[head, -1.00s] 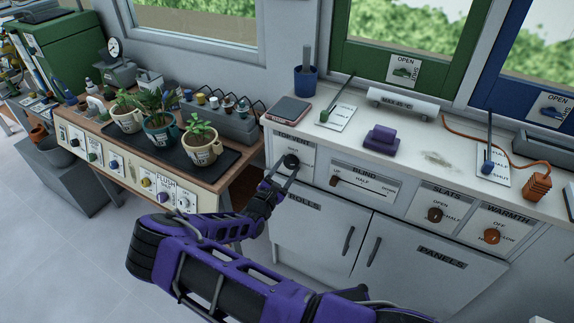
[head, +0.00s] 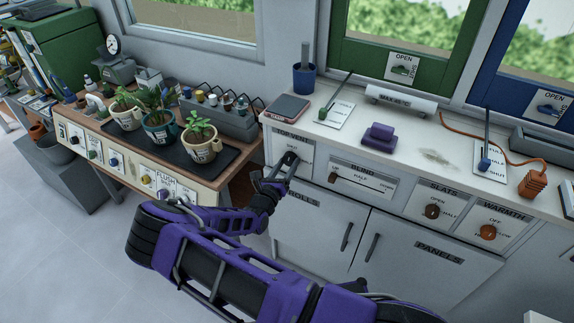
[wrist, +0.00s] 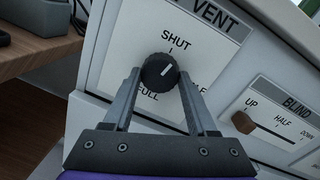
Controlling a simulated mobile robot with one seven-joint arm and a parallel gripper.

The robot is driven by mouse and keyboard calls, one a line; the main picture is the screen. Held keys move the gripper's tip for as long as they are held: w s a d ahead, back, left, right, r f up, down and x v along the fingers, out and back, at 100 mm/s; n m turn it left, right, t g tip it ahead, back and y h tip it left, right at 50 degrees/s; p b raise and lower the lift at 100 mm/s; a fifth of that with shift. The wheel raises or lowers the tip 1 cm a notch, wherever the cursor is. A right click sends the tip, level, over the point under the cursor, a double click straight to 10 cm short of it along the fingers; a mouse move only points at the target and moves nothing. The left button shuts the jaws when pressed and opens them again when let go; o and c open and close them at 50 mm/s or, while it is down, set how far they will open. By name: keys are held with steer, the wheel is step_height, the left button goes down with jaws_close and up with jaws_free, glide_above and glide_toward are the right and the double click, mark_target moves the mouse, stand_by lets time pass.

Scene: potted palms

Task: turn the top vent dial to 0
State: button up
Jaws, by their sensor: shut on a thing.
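The top vent dial (wrist: 159,71) is a round black knob on a white plate in the wrist view. Its white mark points up and right, between SHUT and the partly hidden HALF label, seemingly nearer SHUT. FULL is at the lower left; I see no 0. My gripper (wrist: 158,76) is shut on the dial, one finger on each side. In the head view my gripper (head: 289,158) is at the TOP VENT plate (head: 305,146) on the cabinet's left end and largely hides the dial.
The BLIND slider (wrist: 243,122) is close to the right of my gripper. The slats dial (head: 432,211) and warmth dial (head: 488,232) are farther right. A wooden bench (head: 218,183) with potted palms stands left. The countertop above holds a purple block (head: 378,135).

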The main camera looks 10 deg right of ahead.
steer(key=shift+n, duration=1.2)
steer(key=o, duration=1.4)
steer(key=shift+c, duration=0.2)
steer(key=v, duration=1.7)
steer(key=shift+s+r, duration=0.2)
steer(key=shift+r, duration=0.05)
steer(key=shift+a, duration=0.1)
